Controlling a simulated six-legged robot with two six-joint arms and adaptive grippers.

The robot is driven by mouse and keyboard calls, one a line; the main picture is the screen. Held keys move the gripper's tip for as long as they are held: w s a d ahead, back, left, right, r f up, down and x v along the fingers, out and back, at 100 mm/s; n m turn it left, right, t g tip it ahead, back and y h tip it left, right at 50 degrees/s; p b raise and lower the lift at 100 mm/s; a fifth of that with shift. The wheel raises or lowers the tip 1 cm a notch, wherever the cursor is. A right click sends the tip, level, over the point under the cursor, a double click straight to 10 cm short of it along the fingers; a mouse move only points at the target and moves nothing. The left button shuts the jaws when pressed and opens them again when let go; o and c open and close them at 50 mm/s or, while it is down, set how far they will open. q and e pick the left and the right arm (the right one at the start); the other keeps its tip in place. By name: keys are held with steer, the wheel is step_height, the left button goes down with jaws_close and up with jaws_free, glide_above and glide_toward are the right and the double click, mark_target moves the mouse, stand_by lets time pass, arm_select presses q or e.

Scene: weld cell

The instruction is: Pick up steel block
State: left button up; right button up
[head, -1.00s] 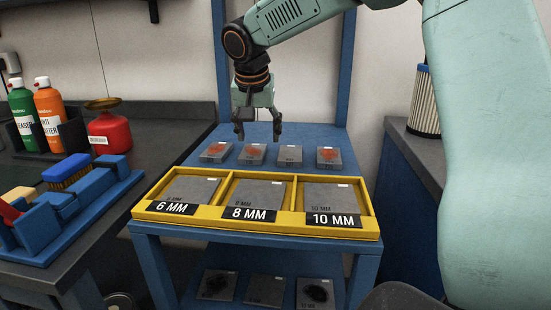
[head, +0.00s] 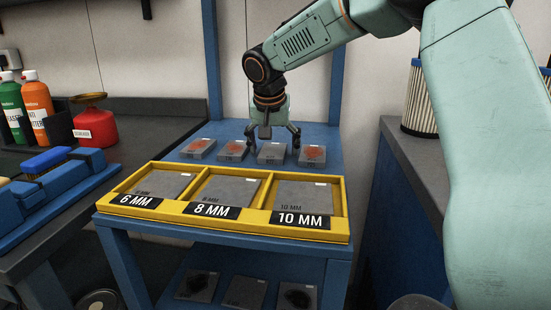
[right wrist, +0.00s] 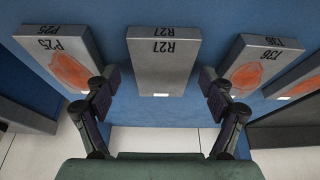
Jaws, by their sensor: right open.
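Several grey steel blocks lie in a row on the blue shelf behind the yellow tray. My right gripper (head: 272,139) is open and empty above the third block from the left, a plain grey one (head: 272,154). In the right wrist view this block (right wrist: 163,70), marked R27, lies ahead between the two spread fingers (right wrist: 158,80). I see no contact. The block marked P25 (right wrist: 62,62), with an orange patch, is to its left there. Another orange-patched block (right wrist: 255,68) is to its right. My left gripper is not in view.
The yellow tray (head: 257,224) holds plates in sections labelled 6 MM, 8 MM and 10 MM. More blocks (head: 243,292) lie on the lower shelf. A workbench with bottles (head: 38,108) and a red can (head: 96,128) stands left; a dark-topped cabinet (head: 420,165) stands right.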

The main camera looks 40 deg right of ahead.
steer(key=shift+a+r, duration=0.35)
steer(key=shift+c, duration=1.2)
steer(key=shift+d+f, duration=0.15)
steer(key=shift+d, duration=0.05)
steer(key=c, duration=0.4)
steer(key=shift+a, duration=0.1)
steer(key=c, duration=1.1)
steer(key=shift+w+r, duration=0.1)
steer(key=shift+r, duration=0.15)
jaws_close()
